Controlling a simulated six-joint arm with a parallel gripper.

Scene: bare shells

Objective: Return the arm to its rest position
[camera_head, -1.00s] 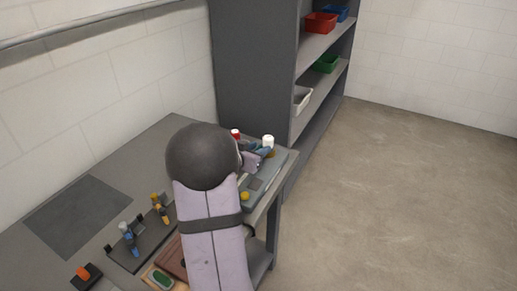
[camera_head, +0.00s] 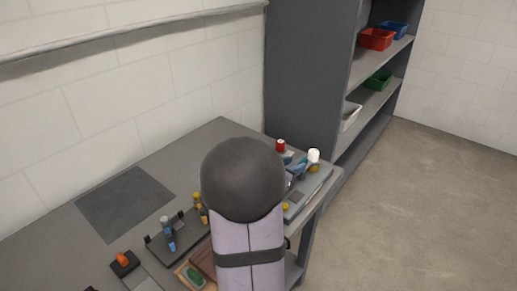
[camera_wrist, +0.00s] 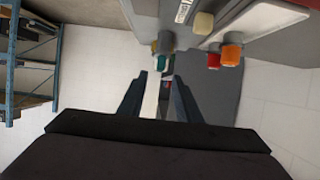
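My arm reaches over the workbench (camera_head: 150,157), and its round dark joint hides part of the bench in the head view. My gripper (camera_wrist: 157,78) shows in the wrist view with its two dark fingers apart and nothing clearly held between them. In the head view the gripper is mostly hidden behind the arm, near the grey tray (camera_head: 309,196) at the bench's right end. A white-capped bottle (camera_head: 313,157) and a red-capped item (camera_head: 281,146) stand there. The wrist view shows red-orange (camera_wrist: 231,54) and cream (camera_wrist: 203,23) pieces above and right of the fingers.
A dark rack (camera_head: 163,247) with blue and yellow-handled tools lies left of the arm. A black block with an orange top (camera_head: 123,261) is near the front. A grey shelf unit (camera_head: 312,75) with coloured bins stands behind the bench's right end. The floor on the right is clear.

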